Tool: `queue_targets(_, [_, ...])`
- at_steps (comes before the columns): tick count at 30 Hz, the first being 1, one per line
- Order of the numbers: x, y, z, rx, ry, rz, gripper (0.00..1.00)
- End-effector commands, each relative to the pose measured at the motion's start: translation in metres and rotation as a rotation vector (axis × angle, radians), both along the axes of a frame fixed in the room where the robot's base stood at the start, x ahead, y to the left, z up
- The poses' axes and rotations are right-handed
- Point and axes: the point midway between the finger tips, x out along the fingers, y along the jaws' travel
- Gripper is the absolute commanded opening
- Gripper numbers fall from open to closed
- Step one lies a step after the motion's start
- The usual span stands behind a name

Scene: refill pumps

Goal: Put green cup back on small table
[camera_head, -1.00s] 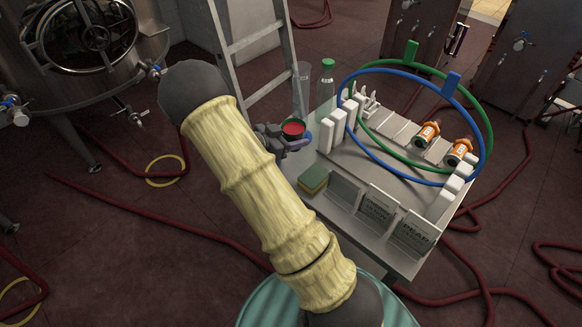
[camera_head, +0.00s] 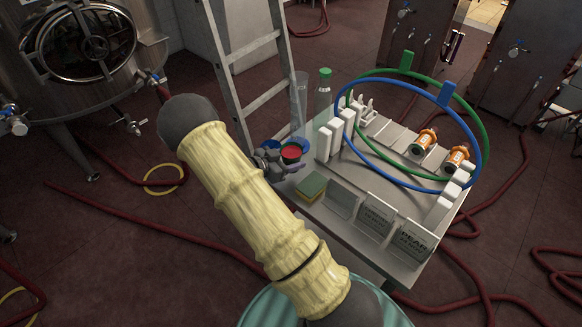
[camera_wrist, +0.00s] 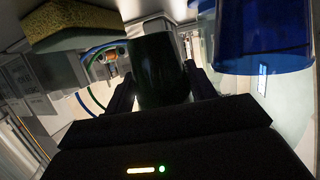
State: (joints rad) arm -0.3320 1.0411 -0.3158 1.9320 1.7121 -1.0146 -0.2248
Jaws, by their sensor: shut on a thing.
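In the wrist view the dark cup (camera_wrist: 158,72) stands between the two fingers of my gripper (camera_wrist: 160,92). I cannot tell whether its base touches the table top. A blue cup (camera_head: 303,143) is close behind it, partly hidden; it shows large and clear in the wrist view (camera_wrist: 262,38).
A yellow-green sponge (camera_head: 311,188) and several label stands (camera_head: 376,217) line the table's front. A clear cylinder (camera_head: 299,100) and a green-capped bottle (camera_head: 323,95) stand at the back. Blue and green hoses (camera_head: 484,125) loop over the table. A ladder (camera_head: 250,60) stands behind.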

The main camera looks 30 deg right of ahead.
Motion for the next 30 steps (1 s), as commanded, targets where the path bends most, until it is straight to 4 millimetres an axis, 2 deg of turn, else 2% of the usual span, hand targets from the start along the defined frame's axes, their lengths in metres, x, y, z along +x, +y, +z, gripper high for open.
queue_targets(9, [0.0, -0.001, -0.036, -0.001, 0.002, 0.0, 0.24])
queue_targets(24, [-0.001, -0.002, -0.046, 0.0, 0.0, -0.003, 0.24])
queue_targets(25, [-0.001, -0.001, -0.045, 0.0, 0.001, -0.002, 0.59])
queue_targets(26, [0.0, -0.001, -0.045, 0.0, 0.0, -0.001, 0.65])
queue_targets(30, [0.0, -0.001, -0.045, 0.0, 0.0, -0.001, 0.65])
